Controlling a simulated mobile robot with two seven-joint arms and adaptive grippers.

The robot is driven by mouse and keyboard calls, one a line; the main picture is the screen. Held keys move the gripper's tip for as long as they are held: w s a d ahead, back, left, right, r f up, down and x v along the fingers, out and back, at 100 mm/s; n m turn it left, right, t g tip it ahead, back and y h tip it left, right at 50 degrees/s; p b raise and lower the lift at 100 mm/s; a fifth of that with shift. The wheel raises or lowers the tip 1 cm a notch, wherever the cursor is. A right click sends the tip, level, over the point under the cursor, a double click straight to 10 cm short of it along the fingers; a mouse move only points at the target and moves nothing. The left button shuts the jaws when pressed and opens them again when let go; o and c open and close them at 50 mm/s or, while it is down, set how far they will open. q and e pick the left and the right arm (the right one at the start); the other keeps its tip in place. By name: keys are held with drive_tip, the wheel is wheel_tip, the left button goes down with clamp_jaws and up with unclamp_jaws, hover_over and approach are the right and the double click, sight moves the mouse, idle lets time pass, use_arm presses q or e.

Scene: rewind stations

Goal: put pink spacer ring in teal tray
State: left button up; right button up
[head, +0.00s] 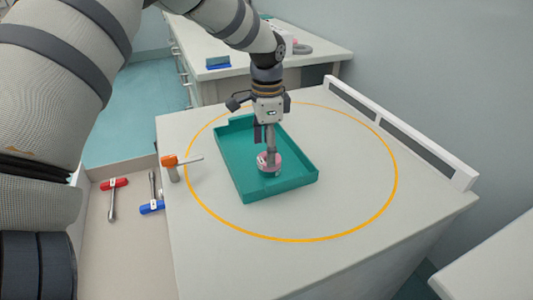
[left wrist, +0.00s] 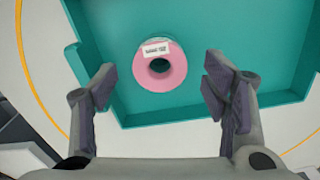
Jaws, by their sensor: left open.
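The pink spacer ring (left wrist: 172,75) lies inside the teal tray (left wrist: 225,25), near the tray's near wall, with a small white label on it. In the head view the ring (head: 263,168) shows partly behind my gripper, on the floor of the tray (head: 234,140). My left gripper (left wrist: 158,88) is open and empty, its fingers apart on either side of the ring in the picture and not touching it. In the head view my left gripper (head: 268,155) points down over the tray. My right gripper is not in view.
Red-handled (head: 114,184) and blue-handled (head: 152,206) tools lie in a bin at the left. A yellow circle (head: 396,180) rings the tray on the tabletop. A low rail (head: 400,130) edges the right side.

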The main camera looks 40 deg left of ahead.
use_arm(q)
wheel_tip(320, 180, up, 10)
drive_tip(key=shift+f, duration=0.15)
idle(0.3)
